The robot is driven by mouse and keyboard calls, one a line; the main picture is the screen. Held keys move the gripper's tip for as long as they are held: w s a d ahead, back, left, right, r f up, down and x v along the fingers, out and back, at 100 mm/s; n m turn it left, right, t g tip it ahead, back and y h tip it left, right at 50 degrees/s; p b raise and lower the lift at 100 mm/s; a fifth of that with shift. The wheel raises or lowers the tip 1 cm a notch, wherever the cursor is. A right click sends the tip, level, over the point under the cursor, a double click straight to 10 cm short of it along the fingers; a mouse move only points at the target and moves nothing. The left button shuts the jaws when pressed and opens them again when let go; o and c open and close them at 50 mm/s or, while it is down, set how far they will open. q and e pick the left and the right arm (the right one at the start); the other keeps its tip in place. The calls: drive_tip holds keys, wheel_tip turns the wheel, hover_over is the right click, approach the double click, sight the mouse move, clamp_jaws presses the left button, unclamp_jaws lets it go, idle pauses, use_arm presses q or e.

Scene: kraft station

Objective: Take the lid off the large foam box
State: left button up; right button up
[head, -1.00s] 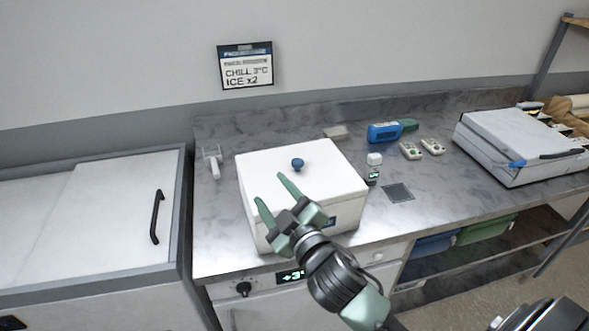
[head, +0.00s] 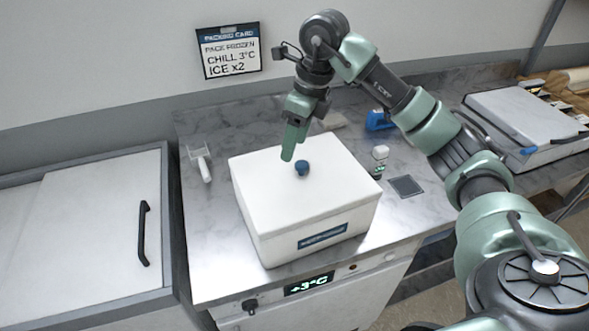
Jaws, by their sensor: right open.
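The large foam box (head: 330,218) is white and stands on the steel counter, with a dark label on its front. Its white lid (head: 270,195) is on, with a round blue knob (head: 302,169) on top. My right gripper (head: 289,156) is open and points down just behind and left of the knob, fingers above the lid. One finger largely hides the other, and I cannot tell whether a fingertip touches the knob. My left gripper is not in view.
A white scoop (head: 201,165) lies left of the box. A small white bottle-like device (head: 379,160) and a dark square plate (head: 406,186) are to its right. A blue item (head: 378,120) is behind. A grey case (head: 528,122) stands far right. A white chest with a black handle (head: 144,233) is at left.

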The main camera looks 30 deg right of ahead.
sight(302, 164)
drive_tip(key=shift+s+d+r+h, duration=0.1)
drive_tip(key=shift+d+r+h, duration=0.1)
drive_tip(key=shift+d, duration=0.45)
drive_tip(key=shift+d+r+h, duration=0.2)
drive_tip(key=shift+d, duration=0.4)
drive_tip(key=shift+s+d+f+m, duration=0.1)
drive_tip(key=shift+d+f+m, duration=0.05)
drive_tip(key=shift+d+m, duration=0.15)
drive_tip(key=shift+a+f+p, duration=0.1)
drive_tip(key=shift+f+p, duration=0.25)
drive_tip(key=shift+f, duration=0.5)
drive_tip(key=shift+s+a+f, duration=0.1)
drive_tip(key=shift+a+f, duration=0.05)
drive_tip(key=shift+f, duration=0.25)
drive_tip(key=f+p, duration=0.2)
drive_tip(key=f, duration=0.1)
drive_tip(key=shift+a+f, duration=0.25)
drive_tip(key=shift+a, duration=0.1)
drive_tip(key=shift+f, duration=0.5)
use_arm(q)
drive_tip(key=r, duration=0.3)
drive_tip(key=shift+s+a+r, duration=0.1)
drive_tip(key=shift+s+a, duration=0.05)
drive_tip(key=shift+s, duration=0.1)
use_arm(e)
drive_tip(key=shift+c, duration=0.2)
